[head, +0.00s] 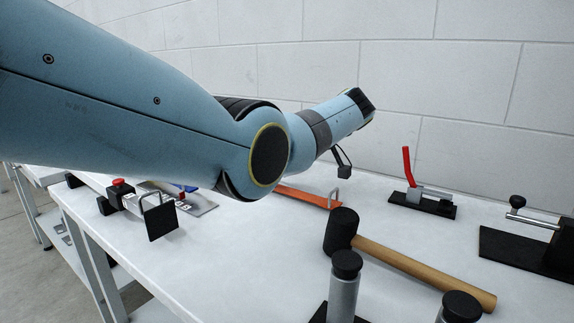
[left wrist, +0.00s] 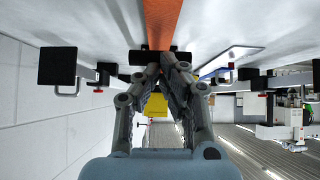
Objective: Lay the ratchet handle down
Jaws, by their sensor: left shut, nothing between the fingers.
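An orange strip (head: 300,196) lies on the white bench, partly hidden by my left arm; a small metal loop (head: 334,197) stands at its right end. In the left wrist view the strip (left wrist: 163,20) runs from the top edge to a dark bar (left wrist: 141,57) across it. My left gripper (left wrist: 161,60) is shut and empty, its fingertips at or close to this bar; contact is unclear. I cannot tell whether the bar is the ratchet handle. My right gripper is in neither view.
A mallet (head: 420,270), a red-handled clamp (head: 407,172), a black-knobbed fixture (head: 517,203) and two black-topped posts (head: 345,285) (head: 460,307) stand or lie on the bench (head: 250,250). A red-buttoned device (head: 120,184) is left. Bare bench lies front and centre.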

